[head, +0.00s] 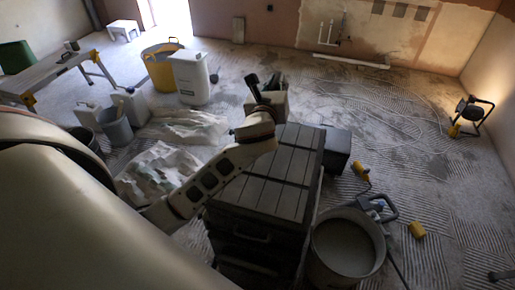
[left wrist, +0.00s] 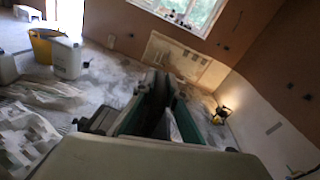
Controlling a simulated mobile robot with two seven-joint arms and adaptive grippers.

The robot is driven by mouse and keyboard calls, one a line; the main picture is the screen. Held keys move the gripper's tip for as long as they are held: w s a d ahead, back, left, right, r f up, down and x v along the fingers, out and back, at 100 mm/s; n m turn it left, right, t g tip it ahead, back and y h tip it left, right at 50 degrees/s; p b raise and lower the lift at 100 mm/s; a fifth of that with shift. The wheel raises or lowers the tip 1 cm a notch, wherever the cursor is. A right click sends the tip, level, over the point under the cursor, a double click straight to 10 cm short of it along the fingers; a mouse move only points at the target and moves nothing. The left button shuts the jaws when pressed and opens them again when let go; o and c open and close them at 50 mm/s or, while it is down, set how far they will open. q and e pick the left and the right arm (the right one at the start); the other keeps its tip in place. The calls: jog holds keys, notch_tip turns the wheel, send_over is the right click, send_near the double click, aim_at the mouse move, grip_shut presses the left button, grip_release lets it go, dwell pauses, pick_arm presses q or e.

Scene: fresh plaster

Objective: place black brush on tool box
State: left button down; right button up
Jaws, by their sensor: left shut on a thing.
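My left arm reaches from the left over the tool box (head: 268,190), a dark box with a slatted lid in the head view. My left gripper (head: 263,86) is beyond the lid's far edge, raised above the floor. It is shut on a dark thing, which I take to be the black brush (head: 252,82); its shape is hard to make out. The brush's far end is hidden. My right gripper is not in view.
A bucket of grey mix (head: 343,248) stands right of the tool box, and a smaller dark box (head: 337,148) stands behind it. A yellow tub (head: 163,66) and white canister (head: 190,77) stand at the back left. Floor at the right is mostly clear around a work lamp (head: 470,110).

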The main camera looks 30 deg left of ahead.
pick_arm(q)
jog(key=shift+w+d+f+t+p, duration=0.1)
jog(key=shift+f+t+p, duration=0.05)
jog(key=shift+f+p, duration=0.45)
jog(key=shift+w+d+f+t+p, duration=0.1)
jog(key=shift+f+t+p, duration=0.05)
jog(key=shift+f+p, duration=0.45)
jog(key=shift+d+f+m+h, duration=0.1)
jog(key=shift+f+m+h, duration=0.15)
jog(key=shift+m+h, duration=0.05)
jog(key=shift+f, duration=0.3)
notch_tip(320, 180, down, 7)
jog(key=shift+f+b, duration=0.1)
jog(key=shift+b, duration=0.35)
notch_tip(320, 180, down, 13)
jog(key=b, duration=0.5)
jog(key=shift+b, duration=0.4)
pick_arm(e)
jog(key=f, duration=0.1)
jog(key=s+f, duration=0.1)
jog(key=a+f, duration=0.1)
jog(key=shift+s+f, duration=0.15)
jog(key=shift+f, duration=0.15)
